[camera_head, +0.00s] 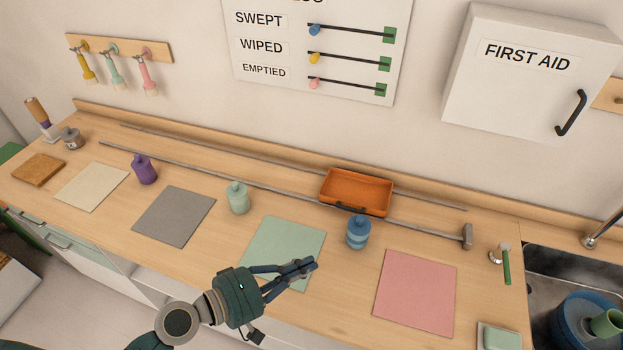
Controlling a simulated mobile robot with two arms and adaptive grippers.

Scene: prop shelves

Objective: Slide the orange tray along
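The orange tray (372,192) is a shallow rectangular box, seemingly empty, with a dark handle (347,208) on its front side. It sits right of centre toward the back of the counter, between a thin rear rail (240,156) and a front rail (200,172). My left gripper (313,264) is above the front part of the counter, over the lower edge of the green mat (275,243). Its fingertips are together with nothing visible between them. It is apart from the tray, below and left of it in the picture. My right gripper is not in view.
A blue jar (358,233) stands just in front of the tray. A green jar (238,197) and purple bottle (144,168) stand by the front rail to the left. A grey hammer-like block (467,237) is at the rail's right end. A sink (560,285) is right.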

